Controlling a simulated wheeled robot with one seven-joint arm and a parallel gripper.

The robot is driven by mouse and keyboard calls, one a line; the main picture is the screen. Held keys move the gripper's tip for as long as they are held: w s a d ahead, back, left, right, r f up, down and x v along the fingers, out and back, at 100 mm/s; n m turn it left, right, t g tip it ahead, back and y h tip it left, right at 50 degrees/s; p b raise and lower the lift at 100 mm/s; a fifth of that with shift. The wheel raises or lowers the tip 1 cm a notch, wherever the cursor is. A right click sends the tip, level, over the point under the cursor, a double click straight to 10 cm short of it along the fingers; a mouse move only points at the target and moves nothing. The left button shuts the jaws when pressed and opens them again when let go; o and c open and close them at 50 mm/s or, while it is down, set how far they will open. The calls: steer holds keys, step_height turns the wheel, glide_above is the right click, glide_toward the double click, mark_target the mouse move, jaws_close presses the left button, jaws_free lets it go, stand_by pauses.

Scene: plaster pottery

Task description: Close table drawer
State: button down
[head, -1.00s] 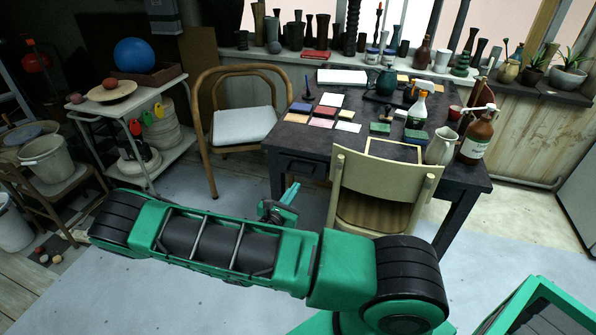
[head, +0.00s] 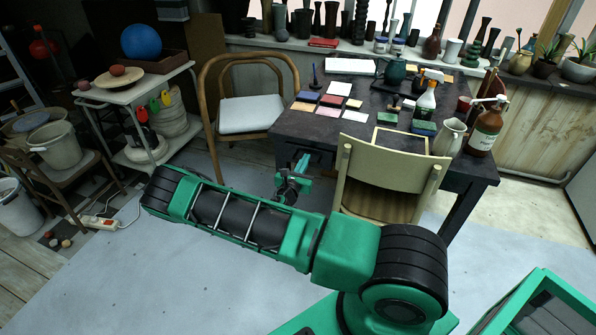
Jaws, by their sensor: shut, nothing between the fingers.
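The dark table (head: 318,122) stands at centre right, with the table drawer (head: 318,157) in its front face, left of the light wooden chair. The drawer front is dark and partly hidden behind my gripper, so I cannot tell how far out it stands. My gripper (head: 302,162) is green, shut and empty. It points up toward the drawer front, very close to it in the picture; whether it touches is unclear.
A light wooden chair (head: 390,172) stands right of my gripper against the table. A bentwood chair (head: 250,112) with a pale seat stands left of the table. A white cart (head: 183,142) is further left. The floor between is clear.

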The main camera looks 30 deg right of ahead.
mark_target(309, 152)
steer(key=shift+x, duration=1.1)
steer(key=shift+w, duration=0.1)
steer(key=x, duration=0.3)
steer(key=shift+w+d, duration=0.15)
steer(key=shift+d, duration=0.2)
steer(key=shift+w+d+r, duration=0.2)
steer(key=shift+w+d, duration=0.05)
steer(key=shift+d, duration=0.1)
steer(key=shift+a, duration=0.1)
steer(key=shift+s+a+f, duration=0.1)
steer(key=shift+s+a, duration=0.1)
steer(key=shift+a, duration=0.05)
steer(key=v, duration=1.3)
steer(key=shift+s+a, duration=0.2)
steer(key=shift+a, duration=0.1)
